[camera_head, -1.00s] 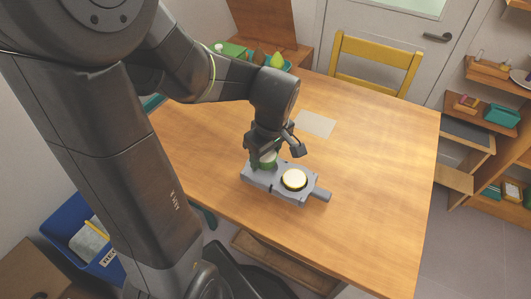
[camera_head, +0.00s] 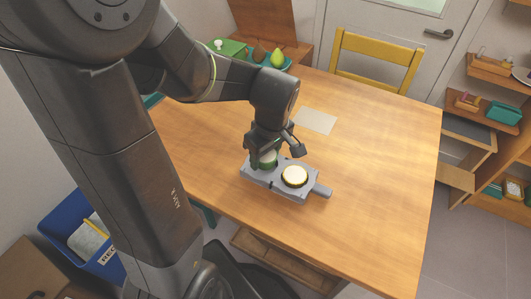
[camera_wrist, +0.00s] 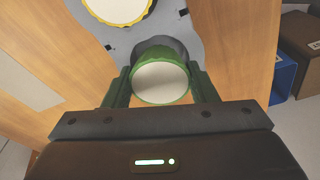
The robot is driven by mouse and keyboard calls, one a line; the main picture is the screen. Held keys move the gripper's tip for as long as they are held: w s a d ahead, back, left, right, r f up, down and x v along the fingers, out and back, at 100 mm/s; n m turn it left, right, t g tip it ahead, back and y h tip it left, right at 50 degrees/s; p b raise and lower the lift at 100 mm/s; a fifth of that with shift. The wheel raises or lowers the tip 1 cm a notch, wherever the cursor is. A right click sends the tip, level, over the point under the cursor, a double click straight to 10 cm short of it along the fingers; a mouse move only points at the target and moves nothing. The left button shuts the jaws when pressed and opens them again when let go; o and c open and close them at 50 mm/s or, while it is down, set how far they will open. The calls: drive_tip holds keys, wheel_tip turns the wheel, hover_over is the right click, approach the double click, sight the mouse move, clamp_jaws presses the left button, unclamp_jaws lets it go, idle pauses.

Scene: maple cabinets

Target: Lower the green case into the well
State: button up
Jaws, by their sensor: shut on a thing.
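The green case (camera_wrist: 160,80), round with a pale top, is between the two fingers of my gripper (camera_wrist: 160,88) in the wrist view. My gripper (camera_head: 264,164) is shut on it, over the left end of a grey block (camera_head: 282,189) on the table. In the wrist view the well (camera_wrist: 161,47) shows as a dark round recess in the block, partly covered by the case. The case overlaps the well; how deep it sits I cannot tell. A white disc with a yellow rim (camera_head: 295,176) sits at the block's other end.
The wooden table (camera_head: 370,150) is mostly clear around the block. A pale sheet (camera_head: 315,121) lies behind it. A yellow chair (camera_head: 376,60) stands at the far edge. A green box (camera_head: 228,47) and a pear (camera_head: 277,58) are at the back left. A blue bin (camera_head: 80,235) is on the floor.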

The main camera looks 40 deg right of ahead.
sight(271, 159)
drive_tip(key=shift+f+b, duration=0.3)
drive_tip(key=shift+f, duration=0.15)
drive_tip(key=o, duration=1)
drive_tip(key=shift+o, duration=0.2)
drive_tip(key=shift+r, duration=0.1)
wheel_tip(271, 159, up, 14)
drive_tip(key=s+p, duration=0.2)
drive_tip(key=shift+f+p, duration=0.2)
drive_tip(key=shift+p, duration=0.15)
drive_tip(key=f+b, duration=0.1)
drive_tip(key=f, duration=0.3)
drive_tip(key=w+f, duration=0.1)
drive_tip(key=f, duration=0.4)
drive_tip(key=w+f+b, duration=0.1)
drive_tip(key=f, duration=0.4)
drive_tip(key=shift+b, duration=0.35)
drive_tip(key=shift+r, duration=0.35)
